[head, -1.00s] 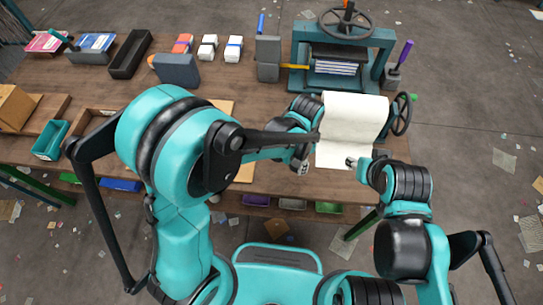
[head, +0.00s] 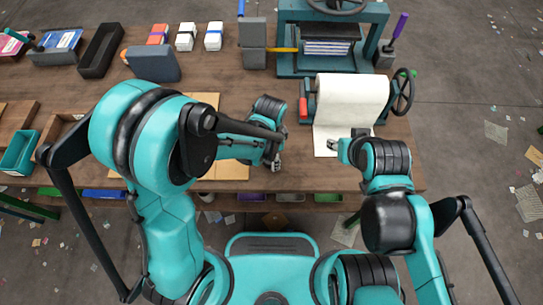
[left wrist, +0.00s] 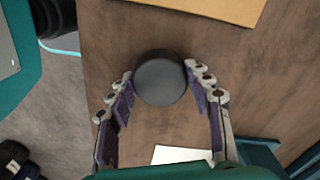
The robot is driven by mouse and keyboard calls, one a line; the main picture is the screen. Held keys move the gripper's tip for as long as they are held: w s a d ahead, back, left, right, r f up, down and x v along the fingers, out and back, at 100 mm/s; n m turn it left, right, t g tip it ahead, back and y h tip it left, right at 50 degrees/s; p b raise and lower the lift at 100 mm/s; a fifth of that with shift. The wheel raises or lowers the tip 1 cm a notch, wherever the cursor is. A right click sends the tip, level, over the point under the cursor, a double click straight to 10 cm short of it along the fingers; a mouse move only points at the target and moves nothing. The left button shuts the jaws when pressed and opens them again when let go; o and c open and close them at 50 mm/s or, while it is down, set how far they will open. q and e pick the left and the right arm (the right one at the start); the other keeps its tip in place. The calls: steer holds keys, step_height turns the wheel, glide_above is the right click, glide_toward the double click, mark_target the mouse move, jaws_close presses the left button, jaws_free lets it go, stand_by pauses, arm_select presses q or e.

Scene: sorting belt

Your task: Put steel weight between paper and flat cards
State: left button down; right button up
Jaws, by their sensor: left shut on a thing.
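My left gripper (head: 276,165) is over the table between the white paper (head: 350,95) and the tan flat cards (head: 232,171). In the left wrist view, my left gripper (left wrist: 160,85) is shut on the dark, round steel weight (left wrist: 160,78), with a fingertip at each side. A tan card (left wrist: 215,8) is at the top of that view and a corner of the white paper (left wrist: 182,155) at the bottom. The weight cannot be made out in the head view.
The paper hangs from a roller device with a black handwheel (head: 402,92). A teal press (head: 330,45) stands behind it. A grey block (head: 152,63), a black tray (head: 100,50) and small boxes (head: 185,36) line the back. Bare wood (head: 295,170) lies between cards and paper.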

arm_select(q)
steer(key=shift+s+r, duration=0.1)
steer(key=shift+f, duration=0.25)
steer(key=c, duration=0.7)
jaws_free()
steer(key=shift+r, duration=0.1)
steer(key=shift+r, duration=0.3)
step_height(320, 180, up, 12)
steer(key=p, duration=0.5)
steer(key=s+a+r+n+t, duration=0.1)
steer(key=a+r+n+t, duration=0.1)
steer(key=a+r+n, duration=0.1)
steer(key=s+a+r+n+t, duration=0.2)
steer(key=a+r+n, duration=0.1)
steer(key=a+n, duration=0.3)
steer(key=s+a+r+n+t, duration=0.2)
steer(key=a+r+n+t, duration=0.1)
steer(key=a, duration=0.5)
steer(key=shift+s+a+r+n+b, duration=0.15)
steer(key=shift+r+n+b, duration=0.15)
steer(key=shift+r+n, duration=0.35)
